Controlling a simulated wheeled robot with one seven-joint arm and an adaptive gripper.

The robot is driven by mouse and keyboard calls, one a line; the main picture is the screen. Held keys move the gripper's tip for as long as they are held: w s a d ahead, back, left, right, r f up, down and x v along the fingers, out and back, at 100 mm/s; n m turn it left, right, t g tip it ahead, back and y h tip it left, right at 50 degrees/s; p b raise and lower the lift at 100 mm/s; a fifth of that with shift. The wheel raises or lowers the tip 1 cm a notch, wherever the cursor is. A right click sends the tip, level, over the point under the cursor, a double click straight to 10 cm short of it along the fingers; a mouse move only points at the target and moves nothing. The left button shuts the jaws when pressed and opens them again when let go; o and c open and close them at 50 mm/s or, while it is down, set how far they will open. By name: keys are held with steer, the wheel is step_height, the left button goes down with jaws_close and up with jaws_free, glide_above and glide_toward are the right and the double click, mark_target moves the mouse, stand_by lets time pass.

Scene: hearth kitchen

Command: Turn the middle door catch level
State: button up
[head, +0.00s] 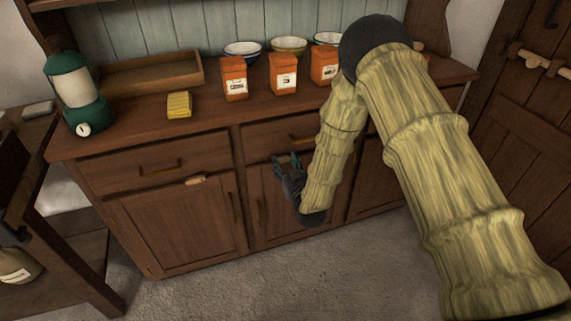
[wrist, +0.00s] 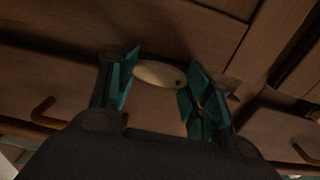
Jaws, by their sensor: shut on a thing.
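The middle door catch (wrist: 158,74) is a small pale wooden oval on the cabinet front, seen in the wrist view between my two teal fingertips. Its long side looks close to parallel with the rail between door and drawer. My gripper (wrist: 160,80) is shut on it, one finger at each end. In the head view my gripper (head: 290,170) is at the top of the middle door (head: 268,215), and it hides the catch there. The left door catch (head: 196,180) lies about level above the left door (head: 175,230).
Drawers with bar handles sit above the doors. The counter holds a green lantern (head: 75,95), a wooden tray (head: 150,75), a yellow sponge (head: 179,104), orange packets (head: 283,75) and bowls (head: 243,49). My arm covers much of the right cabinet. Floor in front is clear.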

steer(key=shift+f, duration=0.1)
stand_by(0.3)
steer(key=o, duration=1)
steer(key=shift+s, duration=0.1)
steer(key=v, duration=1.1)
steer(key=shift+s+d, duration=0.2)
steer(key=shift+s, duration=0.15)
